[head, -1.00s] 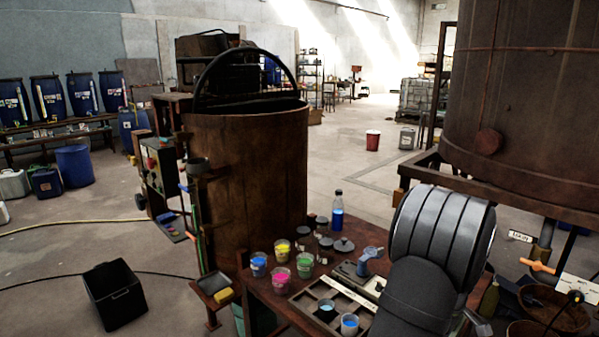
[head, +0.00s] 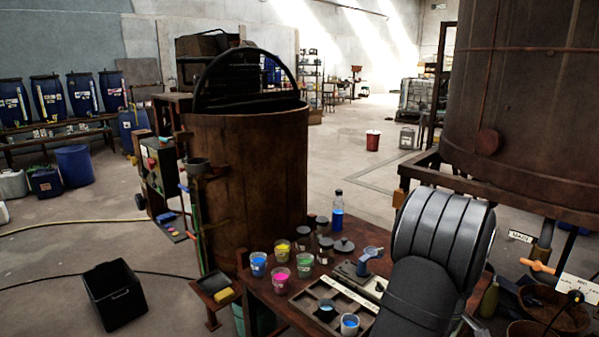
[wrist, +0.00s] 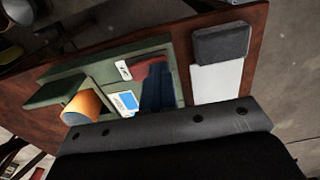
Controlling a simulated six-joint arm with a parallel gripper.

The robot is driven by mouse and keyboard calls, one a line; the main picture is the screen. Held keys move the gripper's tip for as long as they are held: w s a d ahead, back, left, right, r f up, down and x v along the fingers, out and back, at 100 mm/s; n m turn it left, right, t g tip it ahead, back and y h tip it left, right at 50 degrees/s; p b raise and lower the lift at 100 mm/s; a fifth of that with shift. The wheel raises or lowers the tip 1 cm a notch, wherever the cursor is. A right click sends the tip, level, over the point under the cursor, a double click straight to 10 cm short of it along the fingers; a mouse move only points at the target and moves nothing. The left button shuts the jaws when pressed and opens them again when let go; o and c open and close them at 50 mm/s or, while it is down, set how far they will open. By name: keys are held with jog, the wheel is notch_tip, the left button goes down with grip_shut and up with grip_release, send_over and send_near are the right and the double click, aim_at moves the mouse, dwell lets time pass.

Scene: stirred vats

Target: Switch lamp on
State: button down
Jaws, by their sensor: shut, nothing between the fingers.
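I cannot pick out a lamp or its switch for certain in either view. My gripper (wrist: 170,132) shows as a dark grey bar with bolt holes across the bottom of the wrist view; it is shut and empty. It is over or beside a brown bench top (wrist: 258,22). A green tray (wrist: 75,66) there holds a dark blue item, a red item and small labels. An orange-tan rounded object (wrist: 86,105) is left of them. In the head view my grey arm covers the lower right, and my gripper is hidden.
In the head view, paint cups (head: 281,279), a blue bottle (head: 337,211) and a compartment tray (head: 304,294) crowd the table left of my arm. A rusty vat (head: 250,170) stands behind. A large tank (head: 530,100) stands right. A dark grey block (wrist: 221,44) sits on the bench.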

notch_tip(320, 180, up, 7)
dwell(0.8)
notch_tip(320, 180, down, 7)
dwell(0.7)
jog(key=shift+r, duration=0.1)
notch_tip(320, 180, up, 15)
jog(key=w+d, duration=0.1)
dwell(1.4)
jog(key=shift+r, duration=0.15)
